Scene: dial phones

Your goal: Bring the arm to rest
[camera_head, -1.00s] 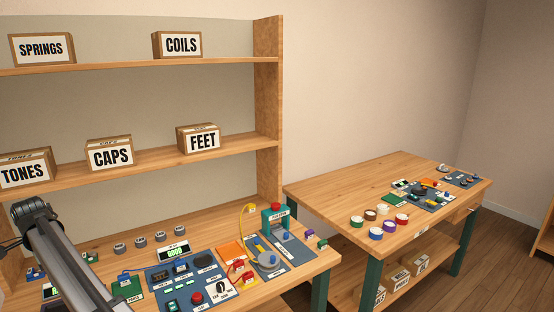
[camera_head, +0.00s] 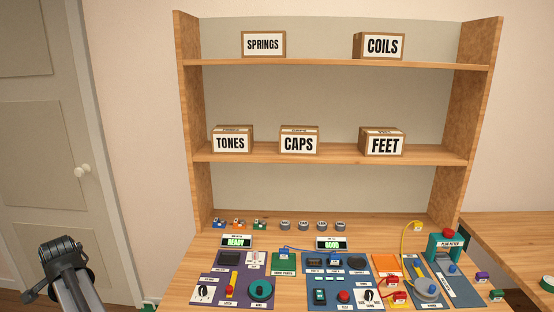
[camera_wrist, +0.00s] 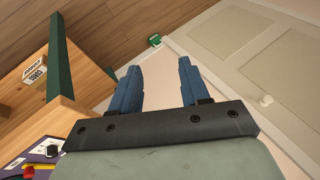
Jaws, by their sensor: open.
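My gripper (camera_wrist: 158,88) shows in the wrist view with its two blue fingers apart and nothing between them. It points past the workbench's edge toward the floor and the door side. In the head view, part of my arm (camera_head: 70,275) rises at the lower left, left of the workbench, and the gripper's fingers cannot be made out there. The arm is apart from the bench and its parts.
The workbench (camera_head: 200,262) holds control panels, small parts and a display reading GOOD (camera_head: 332,243). Shelves above hold labelled boxes, such as CAPS (camera_head: 299,142). A door (camera_head: 45,130) stands at left. A second table (camera_head: 510,240) is at right. A green item (camera_wrist: 155,40) lies beyond my fingers.

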